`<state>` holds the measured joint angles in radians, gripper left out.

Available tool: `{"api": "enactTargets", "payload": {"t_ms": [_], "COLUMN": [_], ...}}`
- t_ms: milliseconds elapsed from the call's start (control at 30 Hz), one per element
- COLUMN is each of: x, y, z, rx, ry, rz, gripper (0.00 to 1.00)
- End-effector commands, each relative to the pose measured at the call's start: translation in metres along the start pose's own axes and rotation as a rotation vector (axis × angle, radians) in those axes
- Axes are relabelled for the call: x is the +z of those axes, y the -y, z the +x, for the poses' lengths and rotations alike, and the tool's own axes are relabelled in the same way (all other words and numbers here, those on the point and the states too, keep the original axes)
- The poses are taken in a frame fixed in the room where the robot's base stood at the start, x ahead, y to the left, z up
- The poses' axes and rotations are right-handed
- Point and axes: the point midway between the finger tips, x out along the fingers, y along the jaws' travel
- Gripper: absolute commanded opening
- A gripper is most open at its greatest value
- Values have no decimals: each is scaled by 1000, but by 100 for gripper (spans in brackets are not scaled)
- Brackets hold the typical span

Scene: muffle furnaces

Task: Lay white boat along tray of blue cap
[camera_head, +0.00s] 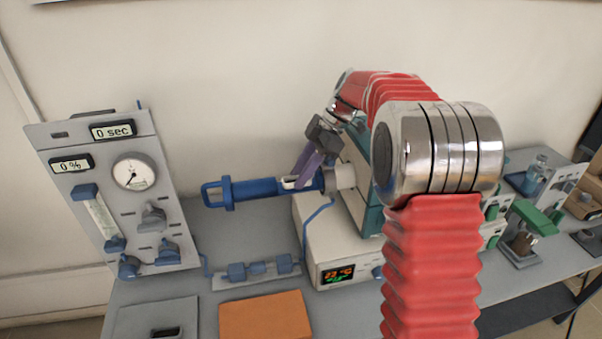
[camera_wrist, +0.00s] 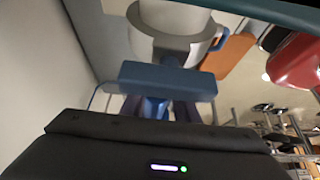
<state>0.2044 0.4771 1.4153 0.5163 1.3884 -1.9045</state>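The blue cap (camera_head: 245,190) lies level, its loop handle to the left and its right end at the white tube (camera_head: 345,177) of the furnace. A small part of the white boat (camera_head: 289,183) shows at the tray of the cap, by my fingertips. My gripper (camera_head: 302,180) points down over the tray from above, its purple fingers close together in this view. In the wrist view, the purple fingers (camera_wrist: 158,110) stand on either side of a blue part, behind a blue block (camera_wrist: 167,80). The boat cannot be made out there, so its grip is unclear.
The furnace (camera_head: 335,240) with a lit display stands right of the cap. A gauge panel (camera_head: 115,195) stands at left. A blue-fitted rack (camera_head: 258,270), an orange pad (camera_head: 265,318) and a grey box (camera_head: 155,318) lie in front. Bench equipment stands at right.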

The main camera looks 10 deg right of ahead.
Motion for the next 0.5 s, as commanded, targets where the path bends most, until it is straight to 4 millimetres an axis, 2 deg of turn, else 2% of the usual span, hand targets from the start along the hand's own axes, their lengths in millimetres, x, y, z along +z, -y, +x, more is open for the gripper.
{"api": "enactTargets", "payload": {"t_ms": [200, 500], "x": [0, -1], "y": [0, 0], "z": [0, -2], "rx": [0, 0], "ry": [0, 0], "rz": [0, 0], "gripper": [43, 43]}}
